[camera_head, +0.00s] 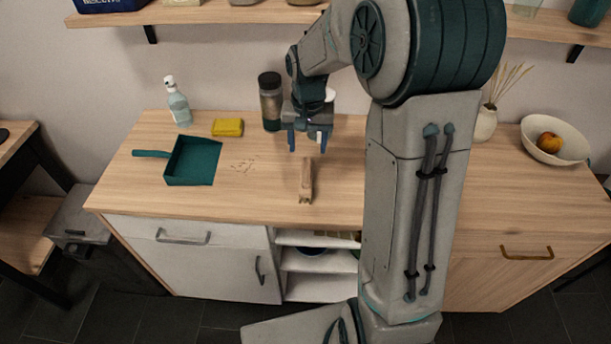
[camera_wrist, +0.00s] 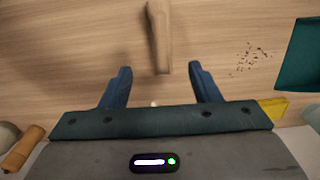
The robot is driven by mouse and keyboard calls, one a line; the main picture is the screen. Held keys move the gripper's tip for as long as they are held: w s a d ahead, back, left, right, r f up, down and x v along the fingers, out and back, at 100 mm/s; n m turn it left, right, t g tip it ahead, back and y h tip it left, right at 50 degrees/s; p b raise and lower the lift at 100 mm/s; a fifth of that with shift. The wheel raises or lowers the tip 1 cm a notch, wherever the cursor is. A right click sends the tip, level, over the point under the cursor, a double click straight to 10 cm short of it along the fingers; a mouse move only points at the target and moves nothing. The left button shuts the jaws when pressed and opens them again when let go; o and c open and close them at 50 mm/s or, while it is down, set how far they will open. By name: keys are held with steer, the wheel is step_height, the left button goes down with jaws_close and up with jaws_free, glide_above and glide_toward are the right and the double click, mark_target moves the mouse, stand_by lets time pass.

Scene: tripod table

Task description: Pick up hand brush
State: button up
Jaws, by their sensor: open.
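The hand brush (camera_head: 306,181) lies on the wooden counter, its long side running from front to back. In the wrist view the brush (camera_wrist: 159,36) shows as a light wooden piece at the top middle, its upper end cut off by the frame. My gripper (camera_head: 308,146) is above the counter at the back end of the brush. In the wrist view my gripper (camera_wrist: 158,72) has its blue fingers apart, with the near end of the brush lined up between the tips. The gripper is open and empty. The brush's bristles are not clearly visible.
A teal dustpan (camera_head: 192,162) lies to the left, with crumbs (camera_head: 244,164) beside it. A yellow sponge (camera_head: 228,127), a soap bottle (camera_head: 177,103) and a dark jar (camera_head: 270,102) stand behind. A bowl with fruit (camera_head: 555,157) is far right. A shelf (camera_head: 220,15) runs above.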

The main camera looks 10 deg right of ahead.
mark_target(306, 169)
step_height(306, 169, down, 12)
steer(key=shift+a+r+p, duration=0.1)
steer(key=shift+p, duration=0.65)
steer(key=c, duration=1.1)
